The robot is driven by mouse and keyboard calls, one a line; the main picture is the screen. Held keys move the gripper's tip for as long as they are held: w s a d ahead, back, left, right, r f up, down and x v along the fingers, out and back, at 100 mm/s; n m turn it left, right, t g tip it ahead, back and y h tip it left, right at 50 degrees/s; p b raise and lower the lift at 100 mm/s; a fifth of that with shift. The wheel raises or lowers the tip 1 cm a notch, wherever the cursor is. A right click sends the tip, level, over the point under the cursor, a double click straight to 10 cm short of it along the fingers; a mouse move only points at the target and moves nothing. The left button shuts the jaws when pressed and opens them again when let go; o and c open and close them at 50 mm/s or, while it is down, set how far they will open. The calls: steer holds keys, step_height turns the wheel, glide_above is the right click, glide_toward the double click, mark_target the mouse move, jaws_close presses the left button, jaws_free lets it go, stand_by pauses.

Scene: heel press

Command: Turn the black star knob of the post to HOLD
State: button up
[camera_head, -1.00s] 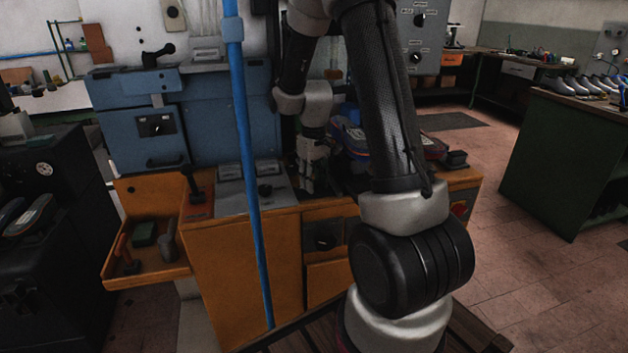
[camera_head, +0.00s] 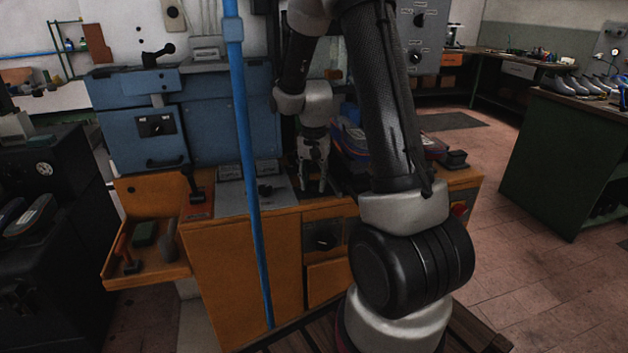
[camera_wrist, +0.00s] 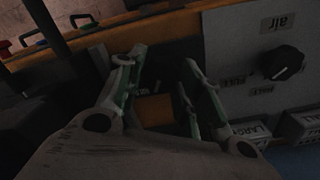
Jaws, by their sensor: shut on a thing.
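My gripper (camera_head: 314,184) points down at the bench top, right of the grey control plate. In the wrist view its two green-padded fingers (camera_wrist: 165,66) stand on either side of a dark shape that I take for the black star knob (camera_wrist: 165,72). A small pale marking beside the left finger is too blurred to read. In the head view the knob and post are hidden by the gripper and dark surroundings.
A black air knob (camera_wrist: 283,63) sits on the grey plate (camera_wrist: 240,45) close right of my fingers. Label blocks (camera_wrist: 252,133) stand near it. A blue upright pipe (camera_head: 246,130) stands left of my arm. Shoes (camera_head: 350,140) lie right of the gripper.

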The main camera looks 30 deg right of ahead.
mark_target(314, 183)
steer(key=shift+m, duration=1.6)
steer(key=o, duration=1)
steer(key=shift+o, duration=0.2)
steer(key=shift+r, duration=0.1)
step_height(314, 183, up, 12)
